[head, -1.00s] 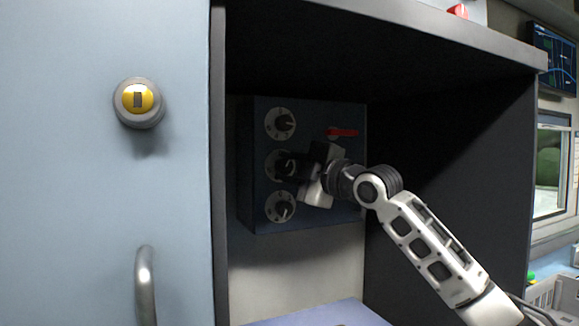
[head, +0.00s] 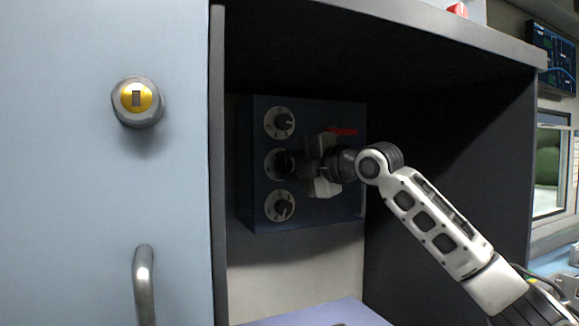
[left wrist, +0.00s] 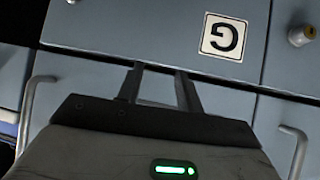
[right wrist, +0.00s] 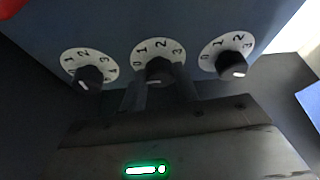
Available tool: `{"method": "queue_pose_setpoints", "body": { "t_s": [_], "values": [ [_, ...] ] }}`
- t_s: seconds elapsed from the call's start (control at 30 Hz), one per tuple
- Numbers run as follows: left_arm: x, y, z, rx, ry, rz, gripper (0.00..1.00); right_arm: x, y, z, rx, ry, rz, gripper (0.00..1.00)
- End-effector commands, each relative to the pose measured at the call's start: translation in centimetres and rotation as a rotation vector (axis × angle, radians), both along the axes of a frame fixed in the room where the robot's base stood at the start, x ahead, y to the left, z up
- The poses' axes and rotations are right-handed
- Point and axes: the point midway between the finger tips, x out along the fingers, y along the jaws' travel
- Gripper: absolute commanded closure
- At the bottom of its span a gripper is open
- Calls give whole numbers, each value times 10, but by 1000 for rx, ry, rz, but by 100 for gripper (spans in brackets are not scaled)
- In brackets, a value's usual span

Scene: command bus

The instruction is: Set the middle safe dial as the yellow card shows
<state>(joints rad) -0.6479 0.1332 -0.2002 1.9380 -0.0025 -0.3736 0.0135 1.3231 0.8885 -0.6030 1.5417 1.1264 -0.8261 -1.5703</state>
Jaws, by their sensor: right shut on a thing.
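The dark safe (head: 325,215) has three black-knobbed dials in a column on its front. The middle dial (head: 272,164) also shows in the right wrist view (right wrist: 158,70), with the digits 0 to 3 around its knob. I cannot tell which digit its knob points to. My right gripper (head: 296,162) is shut on the middle dial's knob, its fingers one on each side (right wrist: 160,88). My left gripper (left wrist: 161,72) is open and empty in front of blue-grey cabinet doors; it is out of the head view. No yellow card is in view.
The top dial (head: 280,123) and bottom dial (head: 279,206) are close to the right gripper. A red handle (head: 343,132) is just above it. The cabinet's side wall (head: 450,180) and top edge (head: 440,30) enclose the safe. A door lock with a yellow face (head: 137,98) is at left.

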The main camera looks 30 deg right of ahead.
Motion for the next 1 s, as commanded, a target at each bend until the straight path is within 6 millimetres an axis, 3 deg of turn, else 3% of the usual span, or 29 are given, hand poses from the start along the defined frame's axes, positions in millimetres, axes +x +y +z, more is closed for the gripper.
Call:
{"method": "queue_pose_setpoints", "body": {
  "t_s": [0.23,0.27,0.33,0.73,1.0],
  "values": [
    [0,0,0,0,0,0,64,0,2,-3,-1,6,4,92],
    [0,0,0,0,-1,1,64,0,2,-3,-1,6,4,64],
    [0,0,0,0,-1,1,64,0,2,-2,-1,6,4,48],
    [1,1,-3,0,-2,2,64,-8,-3,-1,0,-1,1,48],
    [3,-1,-16,-5,-6,2,64,-60,-21,-1,-3,0,-2,48]
  ]
}}
